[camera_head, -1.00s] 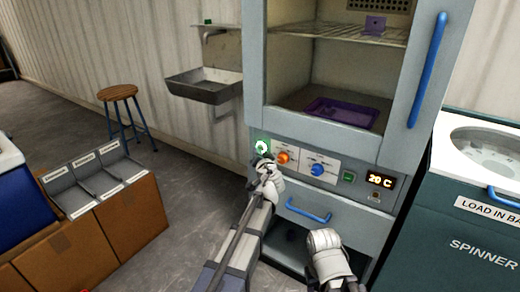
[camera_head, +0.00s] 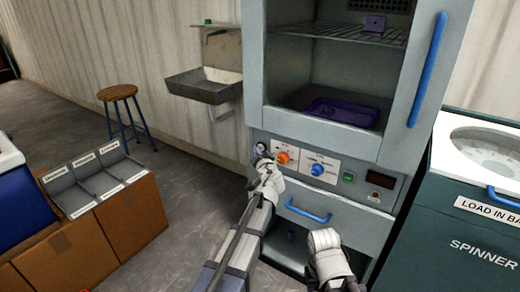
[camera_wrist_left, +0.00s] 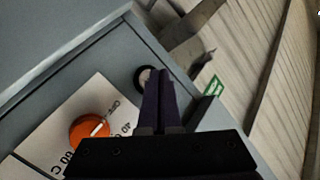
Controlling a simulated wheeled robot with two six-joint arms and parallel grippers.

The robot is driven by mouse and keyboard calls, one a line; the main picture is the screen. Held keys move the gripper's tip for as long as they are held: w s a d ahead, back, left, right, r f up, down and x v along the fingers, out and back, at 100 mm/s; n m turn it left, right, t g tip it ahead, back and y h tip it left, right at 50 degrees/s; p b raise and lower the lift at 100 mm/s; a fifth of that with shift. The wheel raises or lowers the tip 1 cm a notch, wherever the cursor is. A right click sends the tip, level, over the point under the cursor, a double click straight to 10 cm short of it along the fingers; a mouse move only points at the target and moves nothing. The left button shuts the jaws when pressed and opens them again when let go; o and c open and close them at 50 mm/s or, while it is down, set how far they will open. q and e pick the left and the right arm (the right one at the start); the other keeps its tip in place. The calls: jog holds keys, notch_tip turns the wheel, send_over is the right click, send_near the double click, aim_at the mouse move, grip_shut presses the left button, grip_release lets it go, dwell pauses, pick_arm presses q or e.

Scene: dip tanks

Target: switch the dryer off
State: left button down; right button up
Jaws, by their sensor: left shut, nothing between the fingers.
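The dryer (camera_head: 258,95) is a grey cabinet with a control panel below its chamber. Its display (camera_head: 381,179) is dark. At the panel's left end is a round power switch (camera_head: 261,149), unlit; in the left wrist view part of the round switch (camera_wrist_left: 143,77) shows beside my fingers. My left gripper (camera_head: 263,160) is shut and empty, with its fingertips at the switch; whether they touch it I cannot tell. The left wrist view shows the closed dark fingers (camera_wrist_left: 163,85). My right arm shows low in front of the dryer, its fingers not clearly seen.
An orange knob (camera_head: 282,157), a blue knob (camera_head: 317,170) and a green button (camera_head: 348,177) lie right of the switch. A blue drawer handle (camera_head: 309,211) is below. The spinner (camera_head: 470,220) stands right, a sink (camera_head: 205,86) and stool (camera_head: 118,93) left.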

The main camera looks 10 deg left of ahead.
pick_arm(q)
jog(key=shift+s, duration=0.1)
jog(key=s, duration=0.1)
jog(key=s+a, duration=0.1)
jog(key=s, duration=0.1)
jog(key=s+a, duration=0.1)
jog(key=s, duration=0.1)
jog(key=shift+s, duration=0.25)
dwell(0.4)
jog(key=s+d+f+g+h, duration=0.1)
jog(key=s+d+f+g, duration=0.2)
jog(key=s+f, duration=0.25)
jog(key=s+d+f+n+g+h, duration=0.1)
jog(key=s+d+f+g, duration=0.2)
jog(key=s+f, duration=0.3)
jog(key=s+d+f+g+h, duration=0.15)
jog(key=s+f+g, duration=0.25)
jog(key=s, duration=0.4)
jog(key=s+d+f+m+g+h, duration=0.1)
jog(key=s+d+g, duration=0.2)
jog(key=s+d, duration=0.3)
jog(key=s+d+f+m+g+h, duration=0.1)
jog(key=s+d+m+g, duration=0.15)
jog(key=s, duration=0.55)
notch_tip(320, 180, up, 28)
jog(key=n+p, duration=0.1)
jog(key=p, duration=2.8)
jog(key=shift+w+d+f, duration=0.15)
jog(key=shift+w+d, duration=0.1)
jog(key=shift+d, duration=0.1)
